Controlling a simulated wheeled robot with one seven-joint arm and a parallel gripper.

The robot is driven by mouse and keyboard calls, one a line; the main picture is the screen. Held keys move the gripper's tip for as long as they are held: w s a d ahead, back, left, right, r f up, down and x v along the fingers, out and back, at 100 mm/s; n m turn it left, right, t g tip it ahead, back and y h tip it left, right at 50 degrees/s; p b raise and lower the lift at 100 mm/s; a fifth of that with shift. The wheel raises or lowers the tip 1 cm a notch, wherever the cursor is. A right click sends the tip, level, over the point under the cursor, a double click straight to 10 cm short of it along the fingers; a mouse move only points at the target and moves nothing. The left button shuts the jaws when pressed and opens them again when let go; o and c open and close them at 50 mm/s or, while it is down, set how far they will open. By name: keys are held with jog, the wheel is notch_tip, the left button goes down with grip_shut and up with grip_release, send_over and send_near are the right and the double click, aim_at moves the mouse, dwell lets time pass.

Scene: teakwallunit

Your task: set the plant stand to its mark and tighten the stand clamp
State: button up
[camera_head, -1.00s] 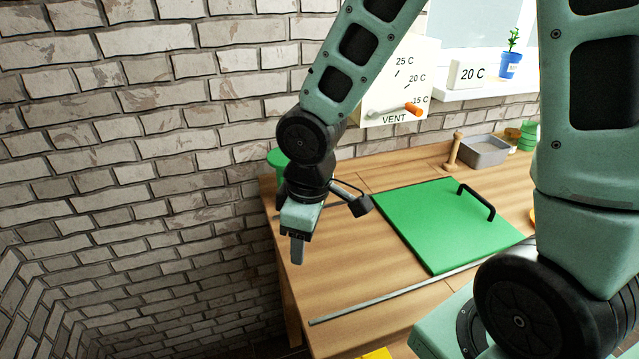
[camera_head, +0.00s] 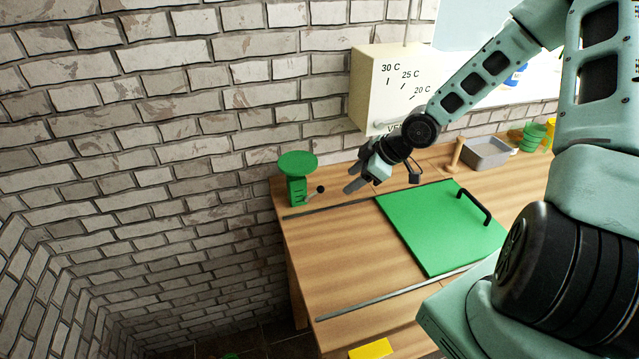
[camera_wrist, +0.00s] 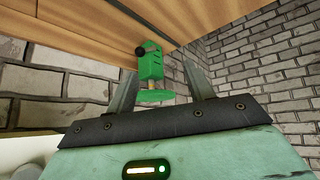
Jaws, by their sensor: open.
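The plant stand (camera_head: 298,178) is green, with a round flat top on a narrow post. It stands upright at the left back corner of the wooden bench, beside a thin dark rail (camera_head: 338,206). A small black knob (camera_head: 320,189) on a short lever sticks out to its right, apparently the stand clamp. My gripper (camera_head: 352,187) is open and empty, to the right of the stand and apart from it. In the wrist view the stand (camera_wrist: 151,72) appears upside down between my two fingers, farther off, with the black knob (camera_wrist: 150,47) showing. I cannot make out the mark.
A green panel (camera_head: 432,235) with a black handle (camera_head: 474,208) lies on the bench to the right. Behind are a vent box (camera_head: 378,75) on the brick wall, a wooden peg (camera_head: 456,153) and a grey tray (camera_head: 486,155). The bench's left front is clear.

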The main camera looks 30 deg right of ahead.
aim_at(322, 190)
jog(key=shift+t, duration=0.7)
jog(key=x, duration=0.5)
jog(key=w+d+p+x, duration=0.1)
jog(key=x, duration=0.4)
jog(key=w+d+x, duration=0.1)
jog(key=x, duration=0.4)
jog(key=shift+w+a+p, duration=0.1)
jog(key=shift+p, duration=0.25)
jog(key=c, duration=0.9)
jog(key=shift+f+y, duration=0.1)
jog(key=shift+y, duration=0.3)
